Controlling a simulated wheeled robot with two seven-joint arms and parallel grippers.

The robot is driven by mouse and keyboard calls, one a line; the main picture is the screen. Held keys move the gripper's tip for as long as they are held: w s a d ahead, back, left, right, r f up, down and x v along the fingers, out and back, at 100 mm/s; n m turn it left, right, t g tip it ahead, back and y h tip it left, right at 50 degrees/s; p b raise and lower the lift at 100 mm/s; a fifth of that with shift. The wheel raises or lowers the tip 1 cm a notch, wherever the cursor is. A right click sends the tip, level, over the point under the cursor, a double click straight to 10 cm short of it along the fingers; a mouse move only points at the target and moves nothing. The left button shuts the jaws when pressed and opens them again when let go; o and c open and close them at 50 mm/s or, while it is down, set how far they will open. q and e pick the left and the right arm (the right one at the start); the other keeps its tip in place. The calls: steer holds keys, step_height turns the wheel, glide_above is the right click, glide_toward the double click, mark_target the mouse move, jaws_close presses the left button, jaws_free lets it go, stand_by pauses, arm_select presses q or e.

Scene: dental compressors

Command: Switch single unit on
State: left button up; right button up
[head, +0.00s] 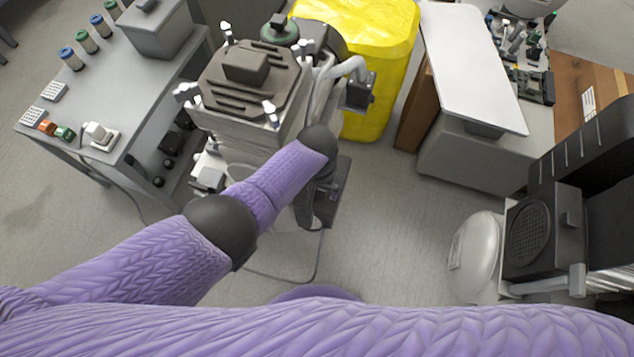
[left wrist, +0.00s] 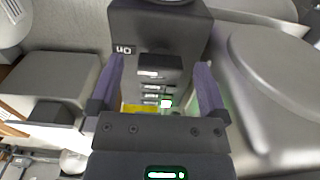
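The single unit (head: 255,85), a compressor with a dark ribbed top, stands at upper centre in the head view. My left arm reaches to its right side, and the fingers are hard to make out there. In the left wrist view my left gripper (left wrist: 158,88) is open, one purple finger on each side of a dark switch box (left wrist: 160,30). The box carries a small white marking that reads like an upside-down "on". A dark block with a pale strip shows between the fingers. I cannot tell whether the fingers touch it. My right gripper is not in view.
A white-topped cabinet (head: 475,70) and another dark machine (head: 545,230) are on the right. Floor is clear between the unit and that machine.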

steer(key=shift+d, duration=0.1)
arm_select(q)
step_height(320, 180, up, 10)
steer(key=p, duration=0.7)
steer(key=shift+p, duration=0.3)
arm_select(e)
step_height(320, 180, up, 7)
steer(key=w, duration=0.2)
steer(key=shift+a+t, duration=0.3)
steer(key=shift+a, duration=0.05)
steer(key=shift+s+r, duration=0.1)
